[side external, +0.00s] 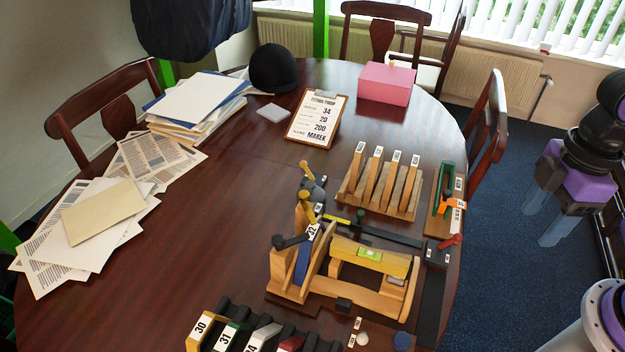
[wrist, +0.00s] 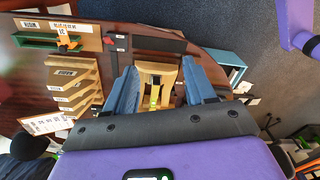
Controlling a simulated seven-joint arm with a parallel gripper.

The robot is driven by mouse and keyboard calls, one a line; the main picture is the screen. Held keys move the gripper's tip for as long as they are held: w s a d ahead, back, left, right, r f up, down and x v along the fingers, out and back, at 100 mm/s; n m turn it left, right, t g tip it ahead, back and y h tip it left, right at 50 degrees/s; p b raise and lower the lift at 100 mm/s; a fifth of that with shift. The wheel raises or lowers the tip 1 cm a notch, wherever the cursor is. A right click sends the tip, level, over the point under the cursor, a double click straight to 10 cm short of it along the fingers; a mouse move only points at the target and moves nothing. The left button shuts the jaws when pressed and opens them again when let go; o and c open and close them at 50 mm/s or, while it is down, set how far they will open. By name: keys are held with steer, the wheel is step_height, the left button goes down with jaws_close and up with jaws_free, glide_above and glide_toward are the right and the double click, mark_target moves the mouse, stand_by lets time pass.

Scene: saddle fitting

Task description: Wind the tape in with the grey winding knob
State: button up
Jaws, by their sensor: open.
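The wooden saddle fixture (side external: 345,285) stands at the table's front right, with a yellow block and a green level vial on top. Behind its left end is a small grey rounded part (side external: 314,188) with yellow levers by it; I cannot tell for sure that this is the winding knob. A short yellow strip (side external: 337,218), possibly the tape, lies near a dark bar. My gripper (side external: 546,215) is open and empty, off the table's right edge and apart from the fixture. In the wrist view, my open fingers (wrist: 161,90) frame part of the wooden fixture (wrist: 158,72); no grey knob is clear there.
A slotted wooden rack (side external: 383,185) stands behind the fixture. A green tray with an orange tool (side external: 447,205) is at the right edge. Numbered blocks (side external: 250,330) are in front. Papers (side external: 100,220), a clipboard (side external: 316,118) and a pink box (side external: 388,83) lie farther off. The table's left-centre is clear.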

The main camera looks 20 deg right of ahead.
steer(key=w+a, duration=0.8)
steer(key=w, duration=0.2)
steer(key=n+t+y, duration=0.1)
steer(key=n+y, duration=0.1)
steer(key=y, duration=0.2)
glide_above(311, 183)
steer(key=s+d, duration=0.2)
steer(key=d, duration=0.5)
step_height(311, 183, down, 8)
steer(key=x, duration=1.7)
steer(key=shift+w+d, duration=0.1)
steer(key=shift+w, duration=0.15)
jaws_close()
